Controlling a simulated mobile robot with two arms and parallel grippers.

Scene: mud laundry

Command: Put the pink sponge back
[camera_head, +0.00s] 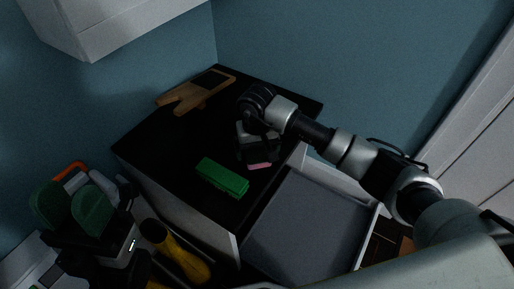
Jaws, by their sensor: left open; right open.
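The pink sponge (260,166) lies near the front right edge of the black cabinet top (170,147), and only a small part of it shows below my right gripper. My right gripper (258,158) is open and reaches down over the sponge. I cannot tell whether its fingers touch it. My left gripper (126,247) is open at the lower left, among dark clutter, and its fingers are hard to make out. An open grey drawer (315,225) extends from the cabinet's front, below and right of the sponge. The drawer's visible floor is bare.
A green block (222,177) lies on the cabinet top, left of the sponge. A wooden board-like object (197,91) is at the back. Green rounded items (90,209) and a yellow item (180,255) crowd the lower left. A white wall unit (105,22) hangs above.

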